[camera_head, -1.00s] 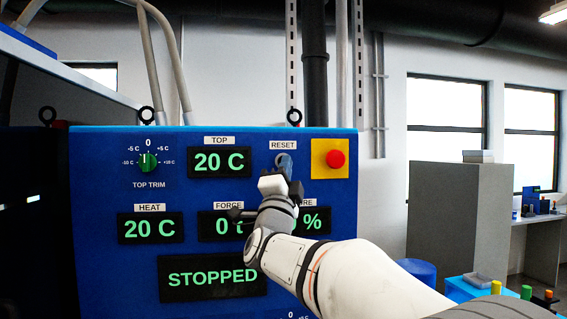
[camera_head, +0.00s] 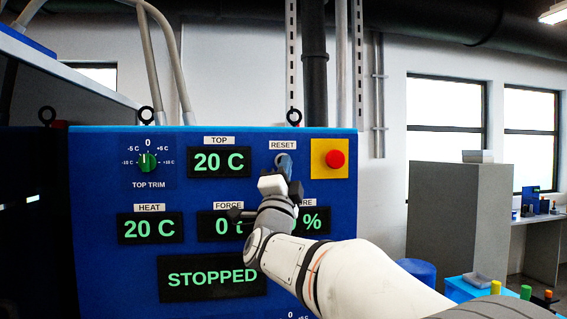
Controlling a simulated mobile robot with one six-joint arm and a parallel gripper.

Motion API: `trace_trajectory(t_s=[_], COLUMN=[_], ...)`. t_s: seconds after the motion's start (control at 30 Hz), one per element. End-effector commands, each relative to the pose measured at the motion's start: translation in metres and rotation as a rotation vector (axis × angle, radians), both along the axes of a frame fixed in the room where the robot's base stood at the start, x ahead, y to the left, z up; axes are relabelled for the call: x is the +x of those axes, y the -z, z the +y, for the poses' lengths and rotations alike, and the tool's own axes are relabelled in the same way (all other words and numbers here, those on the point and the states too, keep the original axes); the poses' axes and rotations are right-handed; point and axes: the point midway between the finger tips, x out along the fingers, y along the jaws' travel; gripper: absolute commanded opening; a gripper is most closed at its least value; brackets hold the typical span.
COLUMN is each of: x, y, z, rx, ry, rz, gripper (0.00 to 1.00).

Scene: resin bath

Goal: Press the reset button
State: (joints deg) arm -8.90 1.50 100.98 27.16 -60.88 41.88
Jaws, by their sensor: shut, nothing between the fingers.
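The blue control panel (camera_head: 100,180) fills the left and middle of the head view. The reset button (camera_head: 283,160), a small round blue-grey button, is under the white RESET label (camera_head: 283,146). Its lower part is hidden by my gripper (camera_head: 284,170). My gripper is shut and empty, with its tips in front of the button. I cannot tell whether the tips touch the button.
A red emergency-stop button (camera_head: 336,159) on a yellow plate is just right of the reset button. The green top trim knob (camera_head: 148,162) is at the left. The displays read 20 C and STOPPED (camera_head: 212,278). My arm partly covers the lower displays.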

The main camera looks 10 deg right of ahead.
Motion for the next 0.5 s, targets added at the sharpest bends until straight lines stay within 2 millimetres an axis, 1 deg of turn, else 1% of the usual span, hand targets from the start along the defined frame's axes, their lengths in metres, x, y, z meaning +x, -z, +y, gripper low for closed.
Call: trace_trajectory(t_s=[0.23,0.5], x=[0.0012,0.0082], y=[0.001,0.0009], z=[0.0,-0.0001], rx=[0.0,0.001], ry=[0.0,0.001], rz=[0.0,0.0], gripper=[0.0,0.0])
